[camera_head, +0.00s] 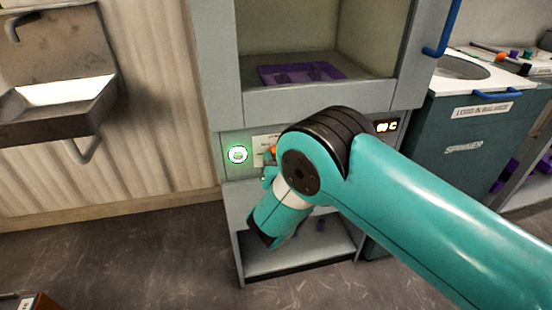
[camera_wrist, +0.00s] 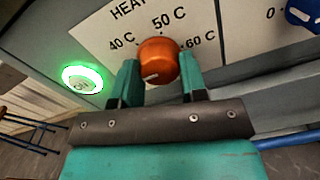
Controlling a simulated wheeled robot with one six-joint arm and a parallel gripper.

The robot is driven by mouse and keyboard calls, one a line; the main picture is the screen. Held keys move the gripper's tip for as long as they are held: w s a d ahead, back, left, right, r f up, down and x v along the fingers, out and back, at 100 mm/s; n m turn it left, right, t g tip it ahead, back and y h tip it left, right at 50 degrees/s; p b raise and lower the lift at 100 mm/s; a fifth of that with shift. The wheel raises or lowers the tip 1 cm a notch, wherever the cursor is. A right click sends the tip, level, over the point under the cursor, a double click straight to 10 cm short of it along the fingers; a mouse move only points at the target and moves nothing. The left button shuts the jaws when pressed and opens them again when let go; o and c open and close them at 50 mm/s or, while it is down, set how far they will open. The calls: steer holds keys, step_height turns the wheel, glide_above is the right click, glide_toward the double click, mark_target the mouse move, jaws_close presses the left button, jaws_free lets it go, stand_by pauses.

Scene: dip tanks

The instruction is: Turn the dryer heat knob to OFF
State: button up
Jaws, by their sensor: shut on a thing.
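The dryer heat knob (camera_wrist: 158,58) is round and orange, on a pale panel labelled HEAT with 40 C, 50 C and 60 C marks around its top. A short pale line shows low on the knob's face, left of centre. No OFF mark is visible in the wrist view. My gripper (camera_wrist: 158,70) has one green finger on each side of the knob and is shut on it. In the head view only a bit of the orange knob (camera_head: 272,152) shows beside my arm, which hides most of the panel of the dryer (camera_head: 208,90).
A glowing green button (camera_wrist: 82,78) is left of the knob. A blue part (camera_wrist: 303,14) is at upper right near a 0 mark. The dryer's open chamber holds a purple tray (camera_head: 262,75). A blue handle (camera_head: 440,45) is at right; a sink (camera_head: 50,115) is at left.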

steer(key=shift+f, duration=0.1)
stand_by(0.3)
steer(key=o, duration=0.9)
steer(key=shift+s, duration=0.1)
steer(key=b+v, duration=1.7)
steer(key=b, duration=0.5)
steer(key=shift+s, duration=0.15)
steer(key=shift+d, duration=0.1)
